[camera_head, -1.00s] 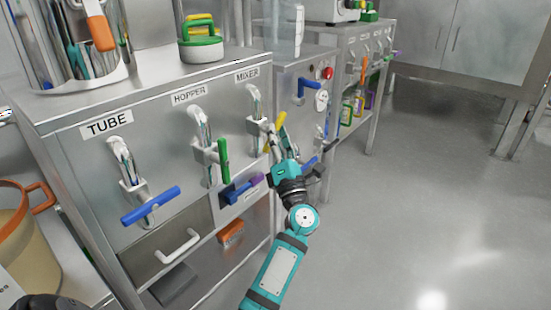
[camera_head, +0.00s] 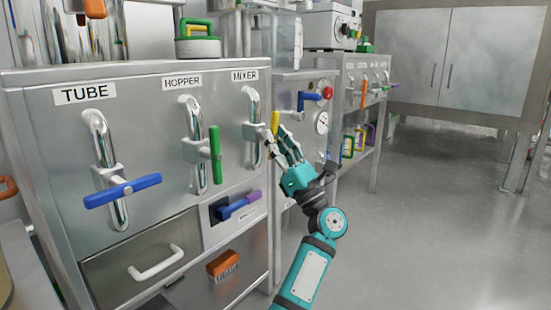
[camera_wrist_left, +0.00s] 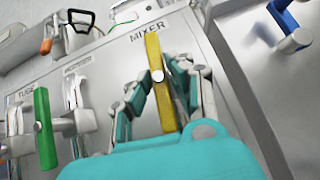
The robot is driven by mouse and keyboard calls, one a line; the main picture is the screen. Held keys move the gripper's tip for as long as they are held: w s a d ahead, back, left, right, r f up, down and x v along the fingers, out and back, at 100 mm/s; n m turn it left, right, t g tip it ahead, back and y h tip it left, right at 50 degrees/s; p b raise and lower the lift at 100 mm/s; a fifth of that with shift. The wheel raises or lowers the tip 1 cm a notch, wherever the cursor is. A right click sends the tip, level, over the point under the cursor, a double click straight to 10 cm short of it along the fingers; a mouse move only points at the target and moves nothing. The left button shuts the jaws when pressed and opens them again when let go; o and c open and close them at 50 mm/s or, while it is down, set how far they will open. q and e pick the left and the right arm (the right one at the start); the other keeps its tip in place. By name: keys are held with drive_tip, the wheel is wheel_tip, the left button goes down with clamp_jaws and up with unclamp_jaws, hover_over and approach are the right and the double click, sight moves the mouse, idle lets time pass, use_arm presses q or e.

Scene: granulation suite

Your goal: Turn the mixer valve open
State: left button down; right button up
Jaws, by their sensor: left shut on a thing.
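The mixer valve is a bent steel pipe (camera_head: 252,105) under the MIXER label (camera_head: 245,75), with a yellow bar handle (camera_head: 275,121). In the left wrist view the yellow handle (camera_wrist_left: 158,85) stands nearly upright, leaning slightly. My left gripper (camera_head: 278,142) is at this handle, coming from the right and below. In the left wrist view its fingers (camera_wrist_left: 161,84) lie on both sides of the handle, shut on it. The handle's lower end is partly hidden behind the gripper. My right gripper is not in view.
The hopper valve has an upright green handle (camera_head: 215,154); the tube valve has a level blue handle (camera_head: 122,190). Below are a drawer with a white pull (camera_head: 156,263) and an orange brush (camera_head: 222,264). A blue lever (camera_head: 309,101) sits on the panel beyond. Open floor lies right.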

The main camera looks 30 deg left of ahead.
use_arm(q)
drive_tip(key=shift+f+n+g+y+b, duration=0.1)
drive_tip(key=shift+n+g+y+b, duration=0.2)
drive_tip(key=shift+n+g+b, duration=1.1)
drive_tip(key=shift+n+g+p, duration=0.55)
drive_tip(key=shift+n+g, duration=0.05)
drive_tip(key=shift+g, duration=0.1)
drive_tip(key=c, duration=1.2)
unclamp_jaws()
drive_tip(key=shift+c, duration=0.2)
drive_tip(key=v, duration=1.2)
drive_tip(key=shift+d, duration=0.1)
